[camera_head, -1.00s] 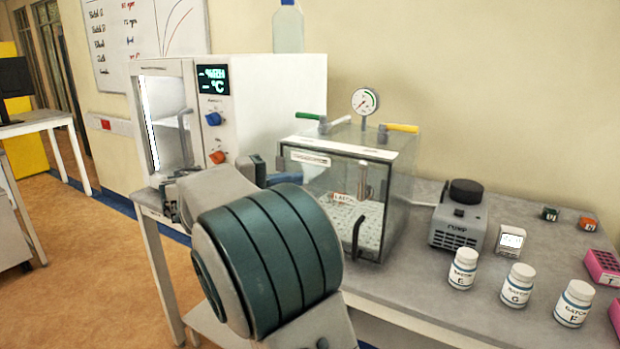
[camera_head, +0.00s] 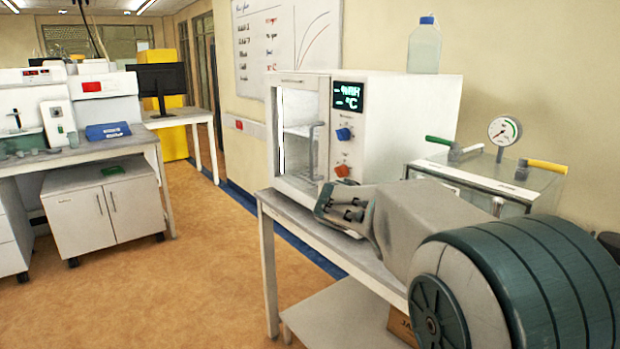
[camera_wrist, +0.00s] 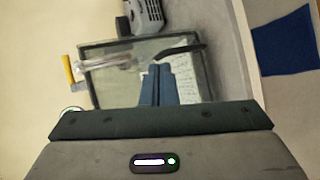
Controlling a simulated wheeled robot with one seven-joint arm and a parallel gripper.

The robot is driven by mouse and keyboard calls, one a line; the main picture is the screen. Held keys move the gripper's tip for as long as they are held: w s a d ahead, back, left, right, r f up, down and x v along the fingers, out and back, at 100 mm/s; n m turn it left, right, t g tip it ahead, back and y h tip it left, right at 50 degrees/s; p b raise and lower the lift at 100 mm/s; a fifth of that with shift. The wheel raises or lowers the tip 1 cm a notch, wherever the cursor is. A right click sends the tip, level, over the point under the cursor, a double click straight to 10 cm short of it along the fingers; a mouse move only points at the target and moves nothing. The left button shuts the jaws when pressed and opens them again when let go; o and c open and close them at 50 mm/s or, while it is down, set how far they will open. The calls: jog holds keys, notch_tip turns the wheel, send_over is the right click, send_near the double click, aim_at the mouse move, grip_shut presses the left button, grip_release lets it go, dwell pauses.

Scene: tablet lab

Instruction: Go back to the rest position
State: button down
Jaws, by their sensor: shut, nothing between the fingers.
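My gripper (camera_wrist: 157,84) shows in the wrist view with its two blue fingers side by side, shut and empty. Behind the fingertips is the clear vacuum chamber (camera_wrist: 110,90), which appears turned in this view. I cannot tell the gap between fingers and chamber. In the head view my arm's large dark-banded joint fills the lower right. The fingers cannot be made out there. The arm partly hides the chamber (camera_head: 475,180), which has a gauge (camera_head: 503,131), a green handle and a yellow handle on top.
A white oven (camera_head: 400,115) with a display stands on the bench (camera_head: 305,207), a bottle (camera_head: 425,48) on top. A pump (camera_wrist: 147,14) shows beside the chamber in the wrist view. At left are another bench and a white cabinet (camera_head: 102,213). Open floor (camera_head: 200,270) lies between.

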jog(key=s+a+f+t+y+p, duration=0.1)
jog(key=s+a+f+y, duration=0.2)
jog(key=s, duration=0.3)
jog(key=s+a+f+m+y+p, duration=0.1)
jog(key=s+a+f+y+p, duration=0.1)
jog(key=s+y, duration=0.3)
jog(key=s+a+f+t+y+p, duration=0.1)
jog(key=s+a+f+y, duration=0.3)
jog(key=s, duration=0.3)
jog(key=shift+s+a+f+t+y, duration=0.2)
jog(key=shift+s+a+t+y, duration=0.1)
jog(key=shift+a+y, duration=0.15)
jog(key=c, duration=2.1)
grip_release()
jog(key=shift+c, duration=0.2)
